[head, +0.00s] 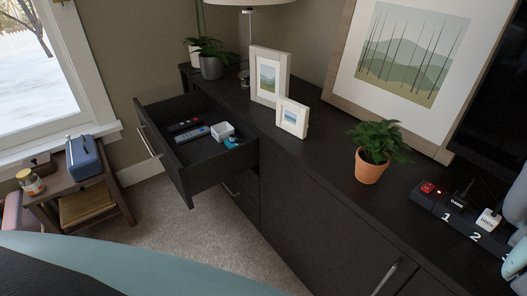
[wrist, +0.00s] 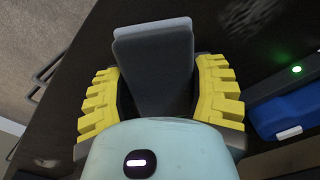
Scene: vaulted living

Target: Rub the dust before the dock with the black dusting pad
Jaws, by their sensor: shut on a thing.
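My gripper (wrist: 157,95) shows in the wrist view with its yellow ridged fingers shut on the black dusting pad (wrist: 153,75). The pad is a dark slab with a paler grey far edge, between the fingers. A dark numbered strip, which looks like the dock (head: 430,203), lies on the cabinet top at the right of the head view. A dark bar with a green light (wrist: 297,69) shows at the right of the wrist view. A speckled patch (wrist: 240,14) lies near the top there; I cannot tell if it is dust. Contact between pad and cabinet top is unclear.
A potted plant (head: 370,167) stands left of the dock, with two small frames (head: 292,117) farther along the cabinet top (head: 325,140). A large picture (head: 395,60) leans behind. An open drawer (head: 180,160) juts out at left. A blue block (wrist: 285,114) lies beside the bar.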

